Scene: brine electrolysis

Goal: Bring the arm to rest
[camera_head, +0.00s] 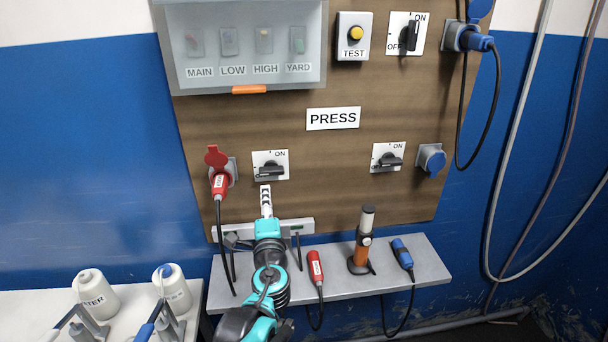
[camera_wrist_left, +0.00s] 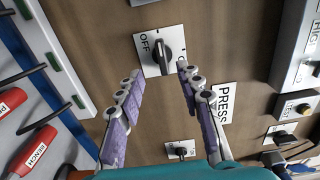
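My left gripper (camera_head: 266,190) reaches up over the shelf towards the board, just below the lower left rotary switch (camera_head: 270,166). In the left wrist view my left gripper (camera_wrist_left: 158,68) has its two purple-padded fingers spread with nothing between them. The same rotary switch (camera_wrist_left: 165,48) shows beyond the fingertips there; one tip covers part of its plate. The black handle lies level in the head view, and I see no contact with it. My right gripper is in neither view.
A red plug (camera_head: 219,184) sits in the socket left of the switch. A white strip (camera_head: 300,229) lies behind my arm. Cables hang at right.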

